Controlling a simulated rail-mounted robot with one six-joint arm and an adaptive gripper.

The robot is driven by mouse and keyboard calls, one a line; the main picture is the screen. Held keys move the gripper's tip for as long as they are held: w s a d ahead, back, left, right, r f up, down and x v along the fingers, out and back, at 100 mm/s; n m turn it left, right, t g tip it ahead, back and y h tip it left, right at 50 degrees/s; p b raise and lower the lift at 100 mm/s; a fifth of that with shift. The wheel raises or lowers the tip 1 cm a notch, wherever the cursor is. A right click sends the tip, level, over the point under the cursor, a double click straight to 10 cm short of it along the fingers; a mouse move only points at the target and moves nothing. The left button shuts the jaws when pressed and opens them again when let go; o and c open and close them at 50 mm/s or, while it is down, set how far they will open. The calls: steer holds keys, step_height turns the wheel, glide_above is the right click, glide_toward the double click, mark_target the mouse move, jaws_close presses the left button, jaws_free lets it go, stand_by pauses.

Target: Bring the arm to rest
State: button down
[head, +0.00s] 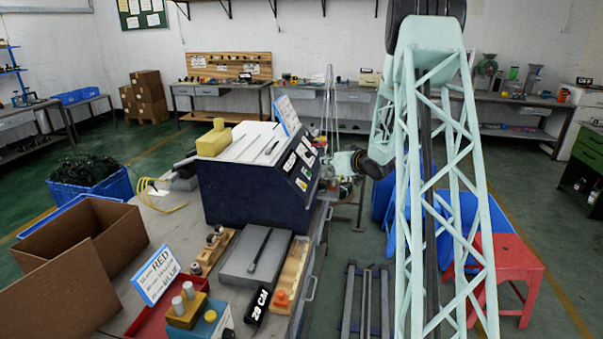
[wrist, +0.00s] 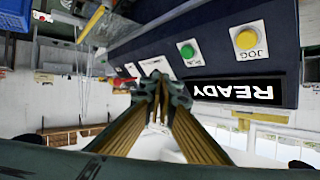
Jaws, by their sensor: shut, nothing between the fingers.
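My gripper (wrist: 162,90) is in the middle of the wrist view, with its two fingers together and nothing between them. The wrist view is upside down. The dark blue machine (head: 250,175) stands on the bench in the head view. Its control panel fills the upper right of the wrist view, with a READY display (wrist: 237,91), a green button (wrist: 187,51) and a yellow JOG button (wrist: 246,40). My gripper is in front of this panel; I cannot tell the exact gap. In the head view my wrist is just right of the machine, and the fingertips are hard to make out.
Open floor lies behind the machine.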

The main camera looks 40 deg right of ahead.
steer(key=shift+r, duration=0.1)
steer(key=s+a+r+g+h, duration=0.2)
steer(key=s+a+r, duration=0.1)
steer(key=a+r, duration=0.9)
steer(key=s+a+r+g, duration=0.3)
steer(key=s+a+r, duration=0.7)
steer(key=s+a, duration=0.3)
steer(key=s+a+n+g+y, duration=0.1)
steer(key=s+a, duration=0.8)
steer(key=s, duration=0.5)
steer(key=s+a+f+g+y, duration=0.1)
steer(key=s+a+g, duration=0.1)
steer(key=s+a, duration=0.8)
steer(key=s+a+n+g+y, duration=0.1)
steer(key=s+a, duration=0.9)
steer(key=s, duration=0.9)
steer(key=shift+s+a+f+n+g+y, duration=0.15)
steer(key=shift+s+n+g+y, duration=0.05)
steer(key=shift+n+g+y, duration=0.1)
